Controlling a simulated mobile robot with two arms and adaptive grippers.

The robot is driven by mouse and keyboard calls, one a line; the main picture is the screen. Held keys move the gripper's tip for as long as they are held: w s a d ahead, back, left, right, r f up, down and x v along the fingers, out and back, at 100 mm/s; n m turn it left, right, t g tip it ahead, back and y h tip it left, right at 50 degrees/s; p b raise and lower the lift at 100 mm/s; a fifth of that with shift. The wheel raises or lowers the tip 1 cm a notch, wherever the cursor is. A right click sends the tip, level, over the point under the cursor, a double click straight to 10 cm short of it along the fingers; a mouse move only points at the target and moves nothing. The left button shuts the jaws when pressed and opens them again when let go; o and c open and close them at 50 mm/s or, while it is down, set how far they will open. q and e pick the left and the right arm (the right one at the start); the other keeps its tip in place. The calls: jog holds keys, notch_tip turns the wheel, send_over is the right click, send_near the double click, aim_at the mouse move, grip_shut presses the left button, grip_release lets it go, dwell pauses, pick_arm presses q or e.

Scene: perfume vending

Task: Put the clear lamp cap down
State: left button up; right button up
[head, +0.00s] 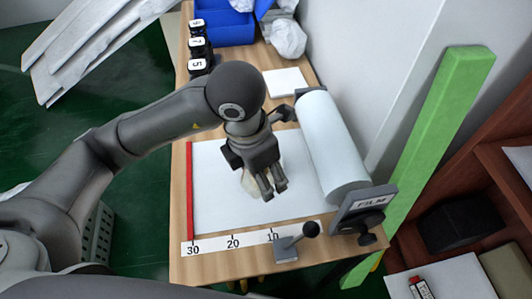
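My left gripper (272,188) is over the white sheet (220,205) on the wooden table, pointing down, with its two fingers near each other. A pale, cream-coloured thing (249,183) shows partly behind and beside the fingers. It may be the clear lamp cap, but the gripper hides most of it. I cannot tell whether the fingers hold it or whether it touches the sheet. My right gripper is not in view.
A ruler strip (232,242) and a small lever (290,246) are at the front. Black numbered bottles (198,47) and blue bins (226,24) stand at the back. The sheet's left part is clear.

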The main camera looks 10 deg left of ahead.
pick_arm(q)
jog(key=w+f, duration=0.4)
jog(key=w+a+f+p, duration=0.1)
jog(key=w+f, duration=0.3)
jog(key=w, duration=0.1)
jog(key=w+f+p, duration=0.1)
jog(key=w+f, duration=0.3)
jog(key=shift+w+a+f, duration=0.15)
jog(key=shift+a+f, duration=0.15)
jog(key=shift+a, duration=0.1)
jog(key=shift+f, duration=0.1)
jog(key=shift+f+b, duration=0.4)
jog(key=shift+f, duration=0.05)
